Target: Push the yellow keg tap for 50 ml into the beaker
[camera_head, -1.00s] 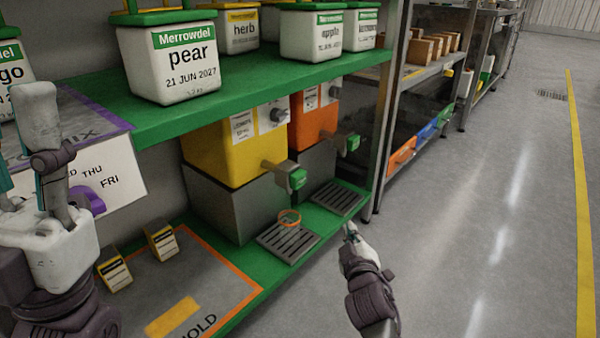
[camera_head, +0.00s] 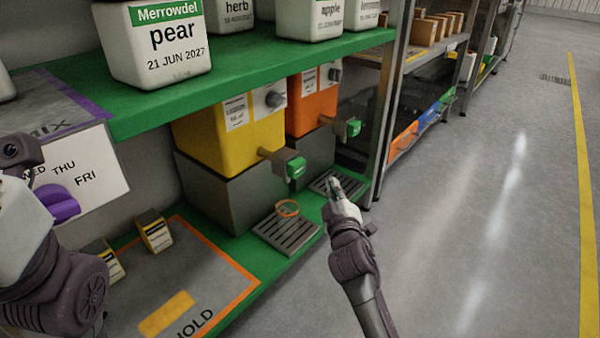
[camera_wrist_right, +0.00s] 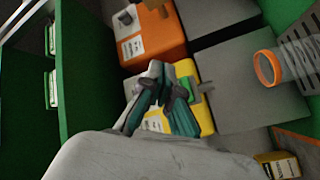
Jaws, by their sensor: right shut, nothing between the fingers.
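The yellow keg (camera_head: 240,135) stands on a grey block on the lower green shelf, its tap with a green push face (camera_head: 296,168) pointing out toward the aisle. The clear beaker, with an orange rim (camera_head: 288,208), stands on the drip tray below that tap; its contents cannot be made out. My right gripper (camera_head: 334,184) is shut and empty, in front of and to the right of the tap, apart from it in the head view. The right wrist view shows its fingers (camera_wrist_right: 160,85) overlapping the yellow keg (camera_wrist_right: 205,120), with the beaker (camera_wrist_right: 285,66) to the right. My left gripper (camera_head: 18,215) is cut off at the left edge.
An orange keg (camera_head: 312,105) with its own green tap (camera_head: 353,128) stands just beyond the yellow one. The upper green shelf (camera_head: 200,100) with white tubs overhangs the kegs. Small yellow-labelled boxes sit by the HOLD mat (camera_head: 215,300). The aisle floor at right is clear.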

